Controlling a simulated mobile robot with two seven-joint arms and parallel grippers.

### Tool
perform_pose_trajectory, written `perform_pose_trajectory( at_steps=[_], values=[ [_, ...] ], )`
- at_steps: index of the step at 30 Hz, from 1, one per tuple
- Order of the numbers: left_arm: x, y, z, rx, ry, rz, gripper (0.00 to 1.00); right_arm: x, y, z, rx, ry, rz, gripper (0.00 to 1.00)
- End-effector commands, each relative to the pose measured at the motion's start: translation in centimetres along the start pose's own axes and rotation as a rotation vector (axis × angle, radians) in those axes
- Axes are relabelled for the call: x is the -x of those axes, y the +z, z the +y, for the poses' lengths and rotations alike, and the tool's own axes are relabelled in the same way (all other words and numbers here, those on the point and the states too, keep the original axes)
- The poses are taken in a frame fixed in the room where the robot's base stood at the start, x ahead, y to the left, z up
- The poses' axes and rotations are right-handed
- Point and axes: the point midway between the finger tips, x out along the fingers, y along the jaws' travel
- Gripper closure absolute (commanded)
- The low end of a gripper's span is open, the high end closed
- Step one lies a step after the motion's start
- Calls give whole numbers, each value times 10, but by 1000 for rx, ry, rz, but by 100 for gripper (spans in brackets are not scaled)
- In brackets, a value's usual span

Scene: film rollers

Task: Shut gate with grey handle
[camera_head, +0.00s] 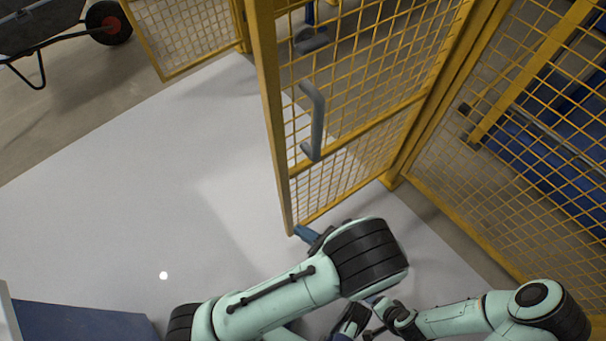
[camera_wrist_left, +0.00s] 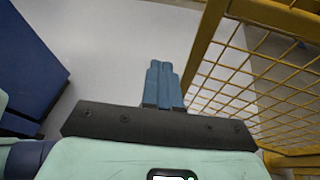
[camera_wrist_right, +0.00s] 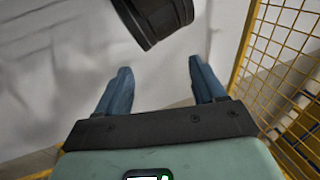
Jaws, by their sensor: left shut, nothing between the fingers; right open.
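The yellow mesh gate (camera_head: 272,120) stands open, its free edge to the left in the head view and its far side by the fence post at right. Its grey handle (camera_head: 316,122) is an upright bar near the free edge. My left gripper (camera_head: 305,233) is shut and empty, its blue fingertips showing by the gate's lower free corner. In the left wrist view its fingers (camera_wrist_left: 163,72) are left of the gate frame (camera_wrist_left: 205,42); contact cannot be told. My right gripper (camera_wrist_right: 160,80) is open and empty, with mesh to its right. The handle is not in either wrist view.
A yellow mesh fence (camera_head: 520,130) runs along the right, with blue equipment behind it. Another fence panel (camera_head: 190,40) stands at the back left, near a wheelbarrow (camera_head: 60,30). A blue box (camera_head: 80,322) is at the lower left. The grey floor at left is clear.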

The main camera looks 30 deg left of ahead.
Motion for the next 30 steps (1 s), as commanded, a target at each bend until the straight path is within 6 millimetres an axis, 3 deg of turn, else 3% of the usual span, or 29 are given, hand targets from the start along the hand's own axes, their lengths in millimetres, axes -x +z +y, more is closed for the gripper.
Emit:
perform_pose_trajectory(
  at_steps=[1, 3, 6, 10, 14, 26, 30],
  values=[
    [19, 9, -20, 7, -94, -97, 100, -14, -4, 4, -2, 1, 13, 31],
    [43, 29, -36, 27, -183, -210, 100, -21, -9, 6, -2, 1, 27, 31],
    [68, 48, -47, 55, -259, -316, 100, -27, -14, 7, -3, 1, 40, 31],
    [78, 60, -52, 73, -291, -368, 100, -29, -17, 8, -3, 1, 50, 31],
    [66, 67, -55, 74, -288, -370, 100, -31, -21, 8, -4, 2, 62, 31],
    [-10, 95, -76, 73, -285, -365, 100, -48, -47, 15, -10, 7, 134, 31],
    [-29, 103, -82, 73, -287, -365, 100, -56, -44, 22, -16, 17, 123, 31]
  ],
)
